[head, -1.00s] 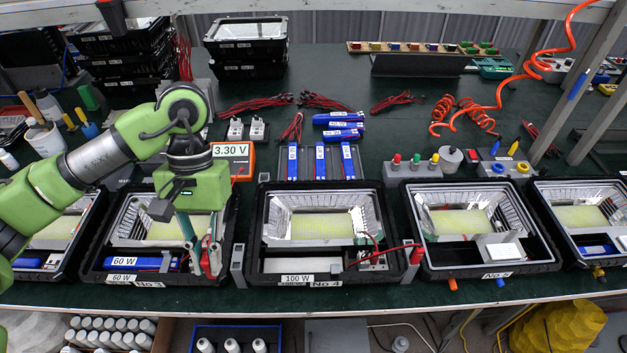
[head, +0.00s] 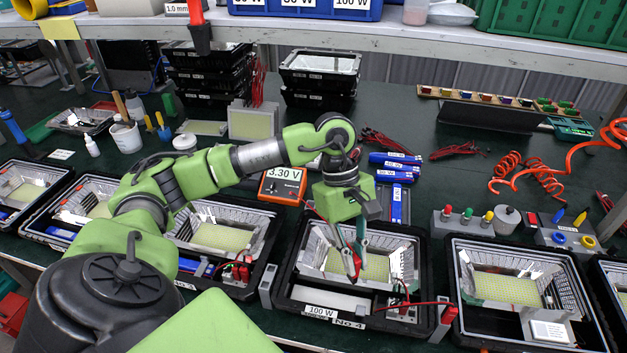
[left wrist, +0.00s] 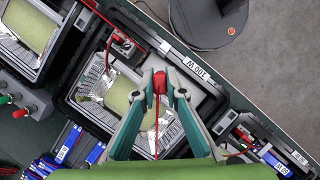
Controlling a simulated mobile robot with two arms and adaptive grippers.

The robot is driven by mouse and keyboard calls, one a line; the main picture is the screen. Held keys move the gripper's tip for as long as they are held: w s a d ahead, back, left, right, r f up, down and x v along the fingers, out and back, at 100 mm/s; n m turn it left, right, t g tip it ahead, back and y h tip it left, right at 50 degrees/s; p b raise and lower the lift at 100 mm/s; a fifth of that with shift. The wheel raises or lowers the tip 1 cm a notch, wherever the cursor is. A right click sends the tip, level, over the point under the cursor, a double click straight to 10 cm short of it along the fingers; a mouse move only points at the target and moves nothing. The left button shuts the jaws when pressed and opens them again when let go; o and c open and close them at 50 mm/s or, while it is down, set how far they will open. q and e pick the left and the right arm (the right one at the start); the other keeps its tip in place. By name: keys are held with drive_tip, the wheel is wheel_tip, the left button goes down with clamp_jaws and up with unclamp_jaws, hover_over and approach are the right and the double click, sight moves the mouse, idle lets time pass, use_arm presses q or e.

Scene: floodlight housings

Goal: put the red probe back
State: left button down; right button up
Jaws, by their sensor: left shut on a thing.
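My left gripper (head: 354,268) is shut on the red probe (left wrist: 160,82), whose red end shows between the fingertips in the left wrist view. A thin red lead runs from it back between the fingers. In the head view the gripper points down over the open housing No 4, labelled 100 W (head: 321,312); the probe there is mostly hidden by the fingers. A second red piece (head: 449,314) stands at a grey holder (head: 439,328) right of housing No 4, its lead running into that housing. Another grey holder (head: 266,288) stands on the left side. My right gripper is not in view.
Housing No 3 (head: 262,290) with red leads inside is at the left, another open housing (head: 462,335) at the right. An orange meter reading 3.30 V (head: 283,185) stands behind. Blue drivers (head: 396,160) and a post block (head: 462,224) lie further back. A shelf (head: 450,47) crosses above.

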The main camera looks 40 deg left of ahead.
use_arm(q)
drive_tip(key=w+a+n+t+y, duration=0.35)
drive_tip(key=a+n, duration=0.65)
drive_tip(key=n, duration=0.4)
drive_tip(key=w+a+n+t+y, duration=0.2)
drive_tip(key=w+a+n+y, duration=0.15)
drive_tip(key=a+n, duration=0.85)
drive_tip(key=shift+n, duration=0.9)
drive_tip(key=w+a+f+b, duration=0.2)
drive_tip(key=w+f+b, duration=0.1)
drive_tip(key=w+f, duration=0.1)
drive_tip(key=w+a+f+b, duration=0.2)
drive_tip(key=w+f, duration=0.1)
drive_tip(key=f, duration=0.2)
drive_tip(key=w+a+f+b, duration=0.2)
drive_tip(key=w+f+b, duration=0.1)
drive_tip(key=w+f, duration=0.1)
drive_tip(key=shift+w+a+f+b, duration=0.2)
drive_tip(key=shift+w+a+b, duration=0.15)
drive_tip(key=shift+a, duration=0.05)
drive_tip(key=shift+r, duration=0.1)
drive_tip(key=c, duration=2.1)
unclamp_jaws()
